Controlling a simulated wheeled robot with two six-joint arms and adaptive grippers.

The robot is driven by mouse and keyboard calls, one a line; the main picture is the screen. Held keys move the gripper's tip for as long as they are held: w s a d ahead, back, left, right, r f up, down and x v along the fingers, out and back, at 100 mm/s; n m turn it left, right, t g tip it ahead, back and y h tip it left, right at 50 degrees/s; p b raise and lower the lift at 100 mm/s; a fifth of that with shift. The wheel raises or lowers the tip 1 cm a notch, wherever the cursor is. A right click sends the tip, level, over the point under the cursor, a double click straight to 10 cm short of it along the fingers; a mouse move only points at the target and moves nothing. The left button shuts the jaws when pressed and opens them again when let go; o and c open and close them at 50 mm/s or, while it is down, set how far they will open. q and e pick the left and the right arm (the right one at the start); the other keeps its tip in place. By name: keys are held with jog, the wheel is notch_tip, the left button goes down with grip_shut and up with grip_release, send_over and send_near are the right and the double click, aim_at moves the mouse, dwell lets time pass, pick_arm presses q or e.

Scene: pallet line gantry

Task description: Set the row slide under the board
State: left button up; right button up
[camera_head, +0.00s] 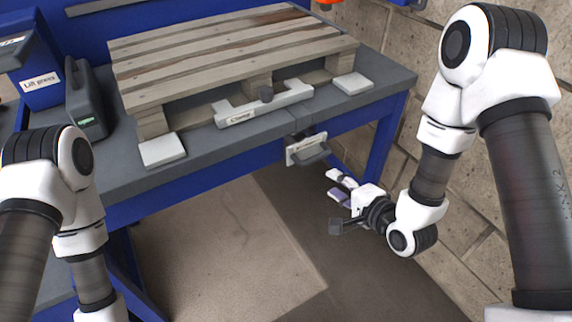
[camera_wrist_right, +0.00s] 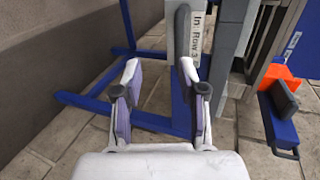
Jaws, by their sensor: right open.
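The row slide (camera_head: 306,149) is a small white plate with a dark grey handle, on the front edge of the bench. In the right wrist view its white face (camera_wrist_right: 196,35) reads "In: Row" and part of a number, beside a grey upright handle (camera_wrist_right: 182,50). A wooden pallet of slatted boards (camera_head: 225,55) lies on the bench; I cannot tell which board is meant. My right gripper (camera_head: 339,186) is open and empty, below and right of the slide, apart from it. Its fingers (camera_wrist_right: 159,75) show in the wrist view. My left gripper is out of view.
A white clamp bar (camera_head: 270,105) with a dark knob lies at the pallet's front. Pale pads (camera_head: 162,150) sit by the pallet's front corners. A dark grey case (camera_head: 86,101) stands at left. The blue bench legs (camera_head: 387,140) and block wall (camera_head: 473,185) border my right arm. Floor in front is clear.

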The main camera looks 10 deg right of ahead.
aim_at(318, 159)
jog(key=shift+t+y, duration=0.3)
jog(key=shift+t, duration=0.5)
jog(key=b+x, duration=0.1)
jog(key=x, duration=0.2)
jog(key=r+b+x, duration=0.1)
jog(key=x, duration=0.3)
jog(key=d+b+x, duration=0.1)
jog(key=x, duration=0.2)
jog(key=shift+w+r, duration=0.15)
jog(key=shift+w, duration=0.4)
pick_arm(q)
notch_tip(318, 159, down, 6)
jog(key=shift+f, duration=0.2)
pick_arm(e)
jog(key=shift+s, duration=0.1)
grip_shut()
